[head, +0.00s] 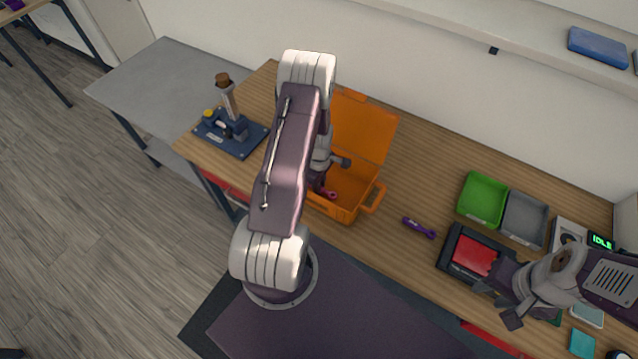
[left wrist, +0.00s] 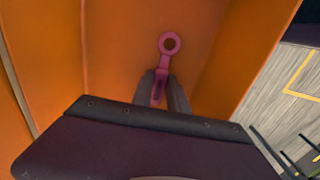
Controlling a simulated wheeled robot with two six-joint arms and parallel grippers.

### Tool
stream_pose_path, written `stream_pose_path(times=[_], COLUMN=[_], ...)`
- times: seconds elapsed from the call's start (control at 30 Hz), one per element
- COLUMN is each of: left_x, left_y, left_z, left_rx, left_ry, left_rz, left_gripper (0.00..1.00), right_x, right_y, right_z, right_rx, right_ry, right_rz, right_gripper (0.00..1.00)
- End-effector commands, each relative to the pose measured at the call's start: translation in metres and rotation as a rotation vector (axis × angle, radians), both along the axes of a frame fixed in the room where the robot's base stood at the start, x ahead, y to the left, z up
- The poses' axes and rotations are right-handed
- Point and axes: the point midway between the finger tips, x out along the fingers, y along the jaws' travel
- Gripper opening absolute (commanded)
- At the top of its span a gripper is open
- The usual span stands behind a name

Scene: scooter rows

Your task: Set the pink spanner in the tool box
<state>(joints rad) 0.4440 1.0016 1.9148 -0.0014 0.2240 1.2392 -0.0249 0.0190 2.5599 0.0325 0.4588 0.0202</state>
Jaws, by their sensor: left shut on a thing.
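The orange tool box (head: 372,198) stands on the wooden table with its lid (head: 362,125) open toward the wall. My left gripper (head: 321,190) is inside the box, partly hidden by my own arm. It is shut on the pink spanner (head: 331,195). In the left wrist view the fingers (left wrist: 161,92) hold the handle of the pink spanner (left wrist: 169,44), and its ring end points away from them. Orange walls surround it; whether it touches the box floor I cannot tell. My right gripper (head: 497,302) is above the table at the right, its fingers apart and empty.
A purple spanner (head: 419,227) lies right of the box. Beyond it are a green bin (head: 483,199), a grey bin (head: 524,219) and a black case with a red panel (head: 474,254). A blue fixture (head: 231,133) stands left of the box.

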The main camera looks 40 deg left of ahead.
Motion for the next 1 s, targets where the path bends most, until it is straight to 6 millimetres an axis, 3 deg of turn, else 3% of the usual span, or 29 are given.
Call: stream_pose_path(times=[0.17,0.2,0.27,0.67,0.77,1.0], left_x=[0.000,0.000,0.000,0.001,0.001,0.002], left_y=[0.000,0.000,0.000,0.000,0.000,0.001], left_z=[-0.004,-0.003,-0.002,0.005,0.020,0.080], left_rx=[0.000,0.000,0.000,0.001,0.001,0.003], left_ry=[0.000,0.000,0.000,-0.002,-0.004,-0.006], left_rz=[0.000,0.000,0.000,0.000,0.000,0.000], left_gripper=[0.00,0.28,0.41,0.41,0.41,0.41], right_x=[0.000,0.000,0.000,0.000,0.000,0.000], right_y=[0.000,0.000,0.000,0.000,0.000,0.000], right_z=[-0.004,-0.003,-0.002,-0.002,-0.006,-0.017], right_rx=[0.000,0.000,0.000,0.000,0.000,0.000], right_ry=[0.000,0.000,0.000,0.000,0.000,0.000], right_rz=[0.000,0.000,0.000,0.000,0.000,0.000], right_gripper=[0.36,0.36,0.36,0.36,0.36,0.36])
